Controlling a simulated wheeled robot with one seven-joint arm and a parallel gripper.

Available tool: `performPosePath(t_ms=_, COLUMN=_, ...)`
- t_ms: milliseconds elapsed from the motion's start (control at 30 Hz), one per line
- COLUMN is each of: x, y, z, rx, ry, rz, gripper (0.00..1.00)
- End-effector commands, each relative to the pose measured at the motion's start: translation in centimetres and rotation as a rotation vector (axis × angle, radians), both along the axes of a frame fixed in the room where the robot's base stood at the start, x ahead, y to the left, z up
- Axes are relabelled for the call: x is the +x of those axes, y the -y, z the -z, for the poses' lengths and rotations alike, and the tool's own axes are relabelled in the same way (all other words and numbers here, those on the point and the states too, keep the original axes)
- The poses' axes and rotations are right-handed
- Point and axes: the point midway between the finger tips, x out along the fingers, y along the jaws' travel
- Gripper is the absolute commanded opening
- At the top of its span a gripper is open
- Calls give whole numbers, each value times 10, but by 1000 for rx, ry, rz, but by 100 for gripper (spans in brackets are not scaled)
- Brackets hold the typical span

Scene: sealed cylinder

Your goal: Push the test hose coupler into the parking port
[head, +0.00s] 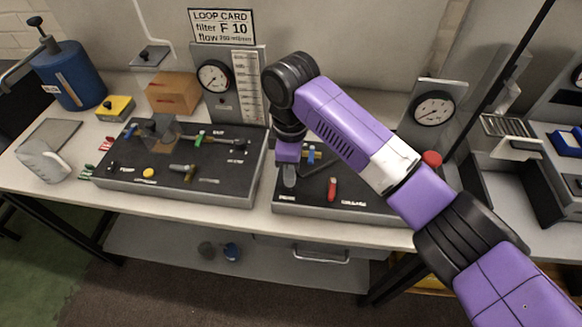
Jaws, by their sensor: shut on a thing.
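My gripper (289,172) points down over the left end of the right-hand black panel (375,208). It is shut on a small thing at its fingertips. That thing is mostly hidden by the hand and fingers, and I take it to be the test hose coupler, but its shape is not clear. The parking port cannot be told apart from the other small fittings at this size. Whether the held thing touches the panel cannot be told.
A blue-handled valve (311,153) stands close right of my gripper, and a red lever (332,188) lies further right. The left panel (225,188) carries several fittings. Gauges (214,77) (433,108) stand behind. A blue canister (70,78) and a cardboard box (173,93) are at left.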

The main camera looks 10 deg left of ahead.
Motion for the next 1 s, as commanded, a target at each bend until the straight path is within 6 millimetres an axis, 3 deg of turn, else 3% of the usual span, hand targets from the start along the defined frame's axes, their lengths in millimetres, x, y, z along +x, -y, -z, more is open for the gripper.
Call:
performPosePath(t_ms=600, x=0, y=0, z=4, rx=0, ry=1, rz=1, gripper=0)
performPosePath(t_ms=633, x=0, y=0, z=4, rx=0, ry=1, rz=1, gripper=31)
performPosePath(t_ms=733, x=0, y=0, z=4, rx=0, ry=1, rz=1, gripper=50)
performPosePath(t_ms=1000, x=0, y=0, z=4, rx=0, ry=1, rz=1, gripper=50)
